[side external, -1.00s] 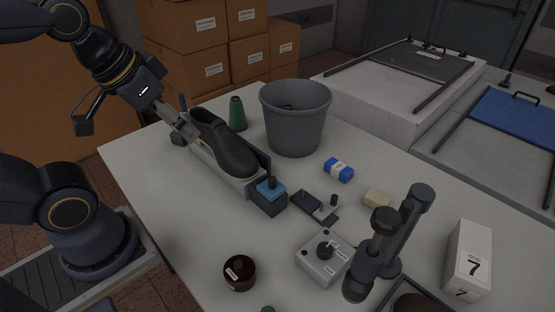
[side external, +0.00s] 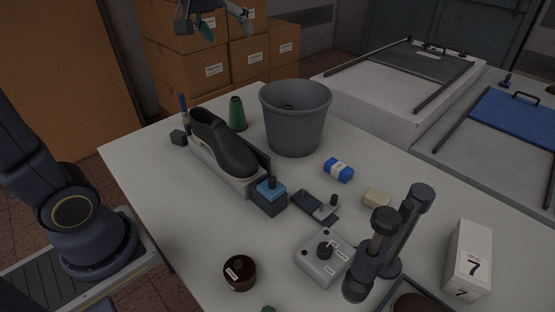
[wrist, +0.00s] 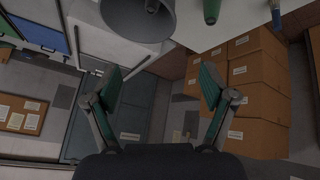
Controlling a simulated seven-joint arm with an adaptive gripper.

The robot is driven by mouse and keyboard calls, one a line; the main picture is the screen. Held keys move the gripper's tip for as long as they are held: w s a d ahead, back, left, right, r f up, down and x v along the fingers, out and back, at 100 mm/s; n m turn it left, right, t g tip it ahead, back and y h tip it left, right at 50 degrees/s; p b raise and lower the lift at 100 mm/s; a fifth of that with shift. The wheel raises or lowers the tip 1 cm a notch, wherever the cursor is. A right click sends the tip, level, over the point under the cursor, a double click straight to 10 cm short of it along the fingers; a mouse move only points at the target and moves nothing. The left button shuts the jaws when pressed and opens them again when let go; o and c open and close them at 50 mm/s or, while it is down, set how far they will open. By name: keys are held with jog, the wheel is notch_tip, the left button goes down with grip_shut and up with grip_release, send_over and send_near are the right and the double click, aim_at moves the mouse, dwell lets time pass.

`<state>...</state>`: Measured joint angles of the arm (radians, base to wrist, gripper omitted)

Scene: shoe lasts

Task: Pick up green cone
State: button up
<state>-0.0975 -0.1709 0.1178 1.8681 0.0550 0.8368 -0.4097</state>
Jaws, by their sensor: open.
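The green cone (side external: 237,114) stands upright on the table, between the dark shoe on its holder and the grey bucket. In the wrist view the green cone (wrist: 211,10) shows at the top edge, partly cut off. My gripper (side external: 218,22) is high above the back of the table, at the top edge of the side view, well above the cone and apart from it. In the wrist view my gripper (wrist: 162,88) has its two green-padded fingers spread wide with nothing between them.
The grey bucket (side external: 295,118) stands right beside the cone. The dark shoe (side external: 224,145) lies in front of it, with a blue upright rod (side external: 184,112) to the left. Cardboard boxes (side external: 185,58) are stacked behind the table. A lamp-like stand (side external: 378,250) rises at the front right.

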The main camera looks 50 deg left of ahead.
jog(key=w+a+f+n+g+y, duration=0.1)
jog(key=w+a+f+n, duration=0.1)
jog(key=w+a+f, duration=0.45)
jog(key=n+g, duration=0.1)
jog(key=g, duration=0.2)
send_over(236, 105)
jog(key=s+d, duration=0.3)
notch_tip(236, 105, down, 10)
jog(key=shift+y, duration=0.3)
jog(key=x, duration=1)
jog(key=shift+a+f, duration=0.1)
jog(key=shift+x, duration=3.05)
jog(key=shift+w, duration=0.25)
jog(key=c, duration=1.4)
